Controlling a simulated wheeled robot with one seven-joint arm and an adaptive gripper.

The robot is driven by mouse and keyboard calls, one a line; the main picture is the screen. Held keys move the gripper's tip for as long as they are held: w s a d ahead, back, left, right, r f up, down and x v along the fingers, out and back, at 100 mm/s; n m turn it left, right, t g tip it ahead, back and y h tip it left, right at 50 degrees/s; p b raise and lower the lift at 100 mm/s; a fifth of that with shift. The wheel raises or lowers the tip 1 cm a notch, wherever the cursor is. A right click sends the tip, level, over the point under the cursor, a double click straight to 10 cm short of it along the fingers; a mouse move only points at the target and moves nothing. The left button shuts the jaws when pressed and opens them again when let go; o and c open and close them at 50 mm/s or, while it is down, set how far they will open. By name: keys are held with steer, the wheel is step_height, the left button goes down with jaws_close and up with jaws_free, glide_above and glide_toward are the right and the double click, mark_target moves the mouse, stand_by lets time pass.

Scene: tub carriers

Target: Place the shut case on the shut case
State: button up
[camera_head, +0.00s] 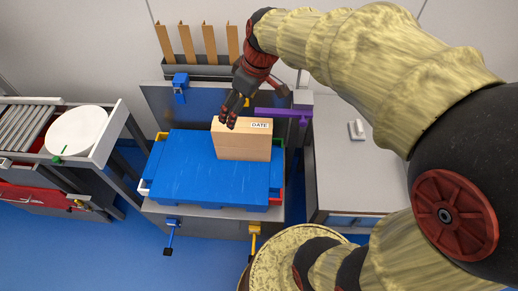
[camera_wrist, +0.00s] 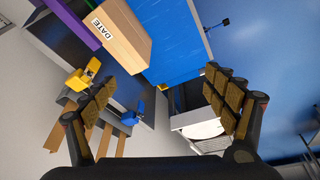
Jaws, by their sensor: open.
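A tan cardboard box with a DATE label (camera_head: 245,148) sits shut on a wide blue lid or case (camera_head: 185,175). It also shows at the upper left of the wrist view (camera_wrist: 122,38), with the blue surface (camera_wrist: 168,35) beside it. My gripper (camera_head: 234,118) is near the box's upper left corner in the head view. In the wrist view my gripper (camera_wrist: 165,90) has its fingers spread wide with nothing between them. The box lies beyond the left finger there. I cannot tell whether a fingertip touches the box. What lies under the blue piece is mostly hidden.
Edges of white, green and red tubs show around the blue piece. A purple bar (camera_head: 283,112) stands close behind the box. A white round dish (camera_head: 76,131) sits on the left bench. The right counter (camera_head: 350,180) is mostly clear.

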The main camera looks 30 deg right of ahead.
steer(key=s+a+r+m+t, duration=0.1)
steer(key=s+a+m, duration=0.1)
steer(key=s, duration=0.7)
steer(key=s+a+r+m+t+h, duration=0.1)
steer(key=s+a+r+m, duration=0.1)
steer(key=s, duration=0.6)
steer(key=shift+s+a+m, duration=0.15)
steer(key=shift+s+m, duration=0.2)
steer(key=shift+m, duration=0.45)
